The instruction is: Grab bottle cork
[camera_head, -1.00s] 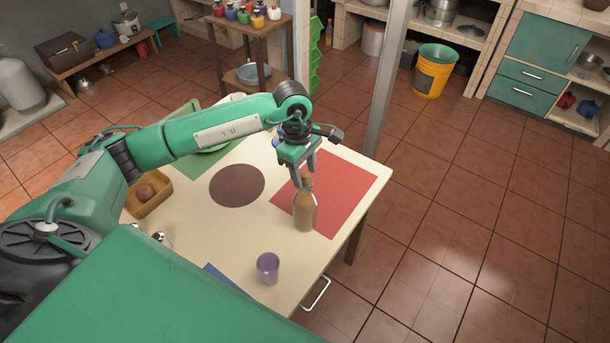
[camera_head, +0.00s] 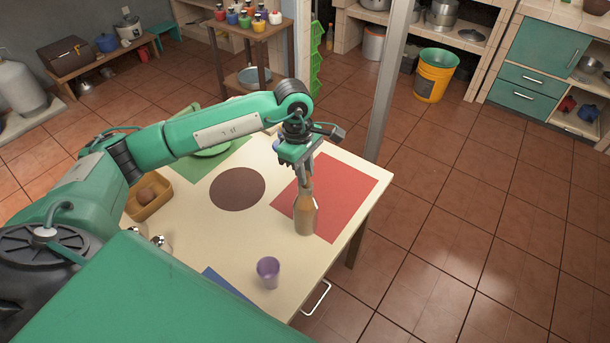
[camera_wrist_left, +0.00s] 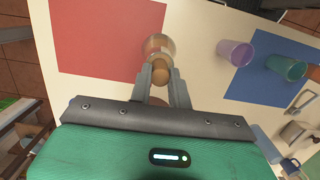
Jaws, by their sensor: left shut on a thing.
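The bottle (camera_head: 305,215) is brown and stands upright on the table, by the near edge of the red mat. In the left wrist view the bottle (camera_wrist_left: 157,45) lies just beyond my fingertips. My left gripper (camera_head: 305,183) points down over the bottle's top. In the left wrist view its two fingers (camera_wrist_left: 160,80) are shut on the small round brown cork (camera_wrist_left: 161,72). The fingers partly hide the cork and the neck, so I cannot tell how deep the cork sits. My right gripper is not in view.
A purple cup (camera_head: 268,272) stands near the table's front edge. In the left wrist view a teal cup (camera_wrist_left: 286,68) stands on the blue mat (camera_wrist_left: 262,92). A yellow-brown tray (camera_head: 148,198) is at the left.

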